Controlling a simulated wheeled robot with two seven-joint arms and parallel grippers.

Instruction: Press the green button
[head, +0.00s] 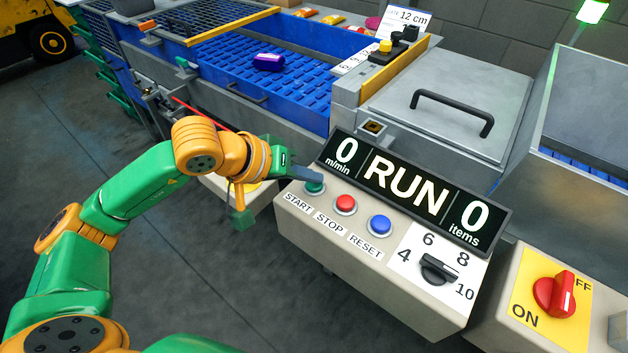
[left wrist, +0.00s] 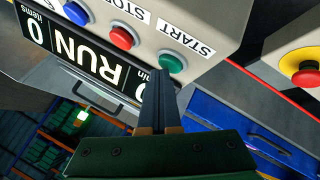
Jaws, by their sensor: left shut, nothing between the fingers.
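The green button (head: 314,188), labelled START, is at the left end of the button row on the grey control panel (head: 350,262). In the left wrist view the green button (left wrist: 171,62) shows just past my fingertips. My left gripper (head: 318,178) is shut and empty, its fingertips at the button and partly covering it. In the left wrist view the shut fingers (left wrist: 158,78) overlap the button's lower edge; I cannot tell whether they press it. My right gripper is not in view.
The red STOP button (head: 345,204) and blue RESET button (head: 380,225) are close beside it. The display (head: 405,189) above reads 0 m/min, RUN, 0 items. A black dial (head: 438,269) and red ON/OFF switch (head: 556,295) are farther right. A purple package (head: 268,62) lies on the blue belt.

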